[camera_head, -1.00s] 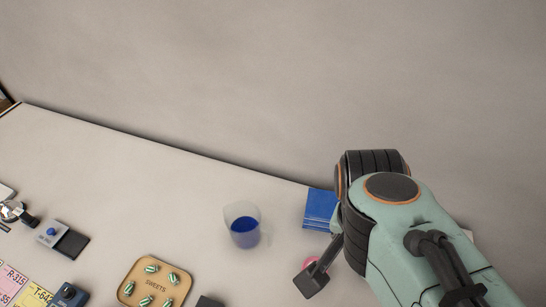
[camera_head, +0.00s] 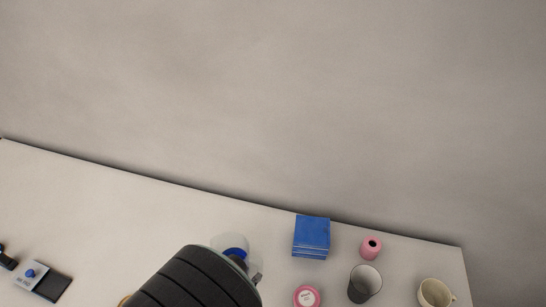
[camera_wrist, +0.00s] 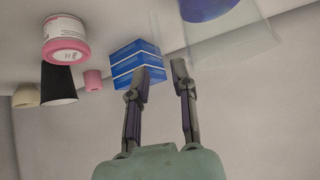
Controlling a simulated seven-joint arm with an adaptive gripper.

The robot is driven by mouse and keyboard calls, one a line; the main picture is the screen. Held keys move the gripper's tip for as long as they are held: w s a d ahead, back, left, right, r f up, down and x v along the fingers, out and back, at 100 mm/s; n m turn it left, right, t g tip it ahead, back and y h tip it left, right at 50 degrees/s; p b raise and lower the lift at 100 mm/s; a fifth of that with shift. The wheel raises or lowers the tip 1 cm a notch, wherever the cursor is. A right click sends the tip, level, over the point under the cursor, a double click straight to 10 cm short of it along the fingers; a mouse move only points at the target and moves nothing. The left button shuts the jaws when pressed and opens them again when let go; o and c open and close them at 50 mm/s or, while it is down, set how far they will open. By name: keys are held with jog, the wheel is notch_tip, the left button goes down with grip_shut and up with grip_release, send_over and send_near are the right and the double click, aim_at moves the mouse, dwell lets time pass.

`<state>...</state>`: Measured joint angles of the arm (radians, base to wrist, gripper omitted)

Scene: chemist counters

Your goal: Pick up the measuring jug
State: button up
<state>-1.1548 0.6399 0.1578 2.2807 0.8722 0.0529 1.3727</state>
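The clear vessel holding blue liquid, which looks like the measuring jug (camera_head: 217,241), stands on the counter in the head view, partly hidden by my dark wrist. In the wrist view the jug (camera_wrist: 240,42) shows at the top right, cut off by the frame edge, with its blue contents at the top. My gripper (camera_wrist: 164,68) has its two fingers apart with nothing held between them. The fingertips are left of the jug in the wrist view, and the right finger is near its wall. I cannot tell whether they touch. In the head view my arm hides most of the gripper.
A stack of blue boxes (camera_head: 311,237) stands right of the jug. A blue-and-grey device (camera_head: 42,281) lies at left. The counter's back left is clear.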

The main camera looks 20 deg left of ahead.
aim_at(260, 270)
jog(key=x, duration=0.5)
jog(key=s+f+x, duration=0.1)
jog(key=x, duration=0.2)
jog(key=shift+w+a+f, duration=0.1)
jog(key=shift+w+f, duration=0.05)
jog(key=shift+f, duration=0.15)
grip_shut()
